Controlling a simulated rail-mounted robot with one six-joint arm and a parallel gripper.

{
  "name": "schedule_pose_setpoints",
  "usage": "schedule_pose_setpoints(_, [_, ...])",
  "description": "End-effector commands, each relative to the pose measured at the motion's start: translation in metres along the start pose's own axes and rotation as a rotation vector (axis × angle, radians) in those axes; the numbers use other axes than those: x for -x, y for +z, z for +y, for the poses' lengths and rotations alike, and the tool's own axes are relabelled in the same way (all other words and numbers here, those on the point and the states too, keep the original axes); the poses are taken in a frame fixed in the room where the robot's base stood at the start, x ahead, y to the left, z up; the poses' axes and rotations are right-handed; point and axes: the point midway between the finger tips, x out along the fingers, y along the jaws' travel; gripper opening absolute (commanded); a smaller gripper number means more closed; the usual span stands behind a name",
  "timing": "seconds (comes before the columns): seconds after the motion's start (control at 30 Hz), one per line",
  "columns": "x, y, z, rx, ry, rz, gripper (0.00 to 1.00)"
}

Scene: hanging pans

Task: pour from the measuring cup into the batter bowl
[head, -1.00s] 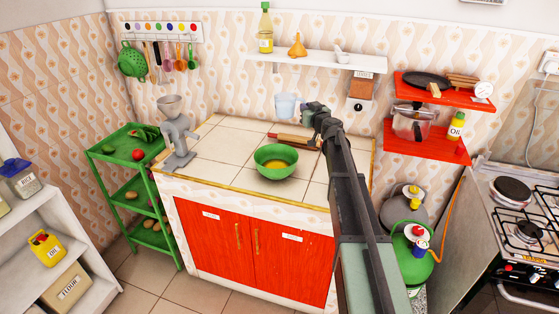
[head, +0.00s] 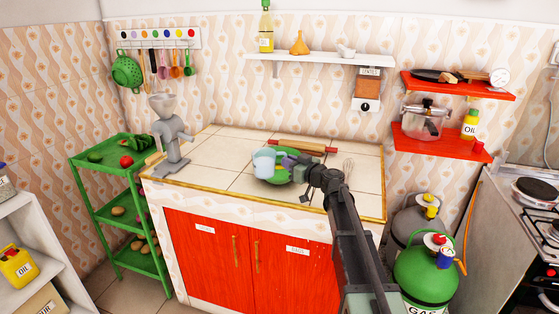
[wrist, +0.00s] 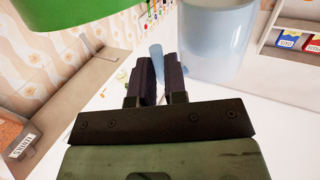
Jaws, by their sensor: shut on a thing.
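The measuring cup (head: 265,162) is translucent pale blue. In the head view it overlaps the left part of the green batter bowl (head: 284,178), hiding most of its inside. My gripper (head: 293,162) is just right of the cup, in front of the bowl. In the wrist view my gripper's dark fingers (wrist: 156,80) are shut on the cup's handle (wrist: 156,60), with the cup body (wrist: 215,45) to their right. Part of the bowl (wrist: 70,10) shows at the top left there. I cannot tell the cup's exact height over the bowl or its contents.
A rolling pin (head: 303,147) and a whisk (head: 347,168) lie on the tiled counter (head: 222,152). A grey grinder (head: 170,140) stands at its left end. A wall shelf (head: 330,59) hangs above. The counter's left middle is clear.

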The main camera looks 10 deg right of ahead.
Motion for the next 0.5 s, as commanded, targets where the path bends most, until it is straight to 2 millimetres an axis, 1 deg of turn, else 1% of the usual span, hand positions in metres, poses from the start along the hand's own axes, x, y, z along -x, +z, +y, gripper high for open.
schedule_pose_setpoints(0.27, [-0.002, -0.004, 0.006, -0.069, -0.003, -0.032, 0.0])
schedule_pose_setpoints(0.5, [-0.006, -0.007, 0.014, -0.191, -0.006, -0.092, 0.0])
